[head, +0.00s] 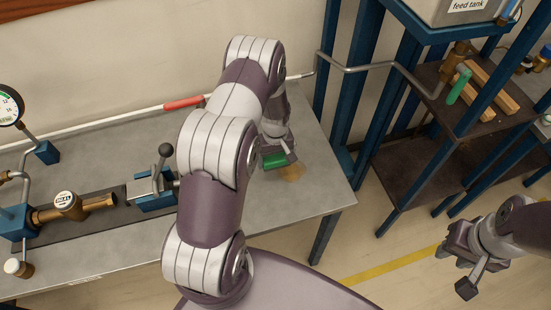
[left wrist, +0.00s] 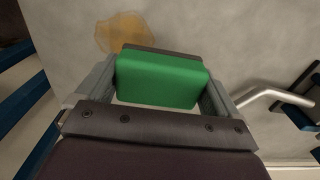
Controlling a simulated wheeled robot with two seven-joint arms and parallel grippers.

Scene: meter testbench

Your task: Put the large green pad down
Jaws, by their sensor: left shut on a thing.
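The large green pad (left wrist: 160,78) is a rounded green block. In the left wrist view it sits between the two fingers of my left gripper (left wrist: 155,90), which is shut on it. In the head view the pad (head: 273,161) shows at the tip of my left gripper (head: 278,155), over the right end of the grey bench (head: 320,180). I cannot tell whether the pad touches the bench top. My right gripper (head: 463,265) is at the lower right, over the floor and away from the bench; its fingers look apart with nothing between them.
A brownish stain (head: 292,173) lies on the bench beside the pad. A clamp with a lever (head: 155,185) and a brass meter (head: 68,204) stand to the left. A blue-framed rack (head: 425,150) with wooden blocks stands right. The bench's right end is mostly clear.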

